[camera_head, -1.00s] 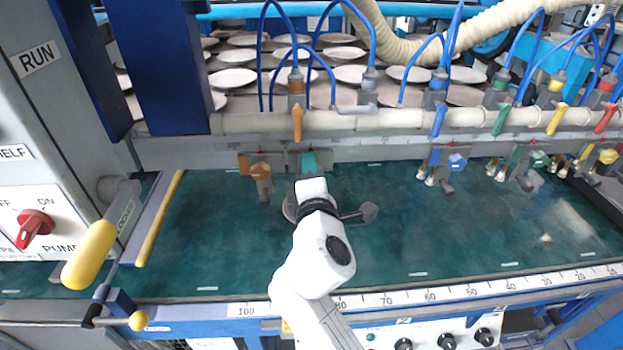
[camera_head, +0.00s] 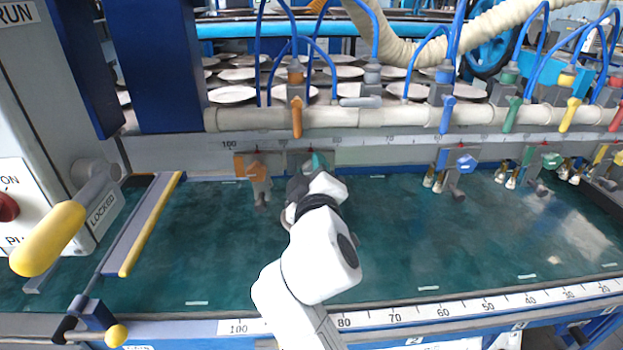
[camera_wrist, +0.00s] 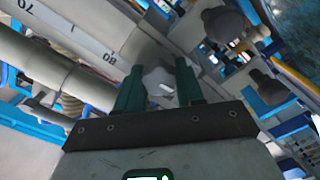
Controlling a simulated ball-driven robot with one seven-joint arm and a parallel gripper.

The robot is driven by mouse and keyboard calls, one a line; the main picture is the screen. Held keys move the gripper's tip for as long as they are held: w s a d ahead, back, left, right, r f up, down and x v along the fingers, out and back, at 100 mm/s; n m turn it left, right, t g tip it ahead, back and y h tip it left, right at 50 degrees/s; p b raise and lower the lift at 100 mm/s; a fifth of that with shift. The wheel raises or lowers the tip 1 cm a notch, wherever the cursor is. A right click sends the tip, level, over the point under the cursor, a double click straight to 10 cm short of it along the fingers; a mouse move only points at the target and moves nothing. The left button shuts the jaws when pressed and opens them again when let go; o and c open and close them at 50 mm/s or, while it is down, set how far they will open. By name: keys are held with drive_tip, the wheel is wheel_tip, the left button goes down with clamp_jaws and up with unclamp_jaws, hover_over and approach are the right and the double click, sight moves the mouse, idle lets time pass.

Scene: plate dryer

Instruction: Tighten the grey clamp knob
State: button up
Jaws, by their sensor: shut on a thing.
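My gripper (camera_wrist: 159,88) has dark green fingers, seen from behind in the wrist view. They are shut on the pale grey clamp knob (camera_wrist: 157,78), one finger on each side. In the head view my white arm reaches from the bottom middle to the rear rail. A green fingertip of my gripper (camera_head: 318,160) shows at the grey clamp (camera_head: 297,160), just right of the orange clamp (camera_head: 252,167). My wrist hides most of the grey clamp and its knob there. How tight the knob is cannot be seen.
Blue (camera_head: 464,164) and green (camera_head: 551,160) clamps stand to the right on the rail. Coloured valve handles hang from the white pipe (camera_head: 400,117) above. A yellow-gripped lever (camera_head: 48,238) stands at left. The green bed (camera_head: 430,240) is mostly clear.

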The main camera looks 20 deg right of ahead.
drive_tip(key=shift+f+m, duration=0.15)
drive_tip(key=shift+m, duration=0.45)
drive_tip(key=shift+b, duration=0.3)
drive_tip(key=o, duration=1)
drive_tip(key=shift+o, duration=0.2)
drive_tip(key=v, duration=1)
drive_tip(key=shift+s+a, duration=0.15)
drive_tip(key=shift+s, duration=0.25)
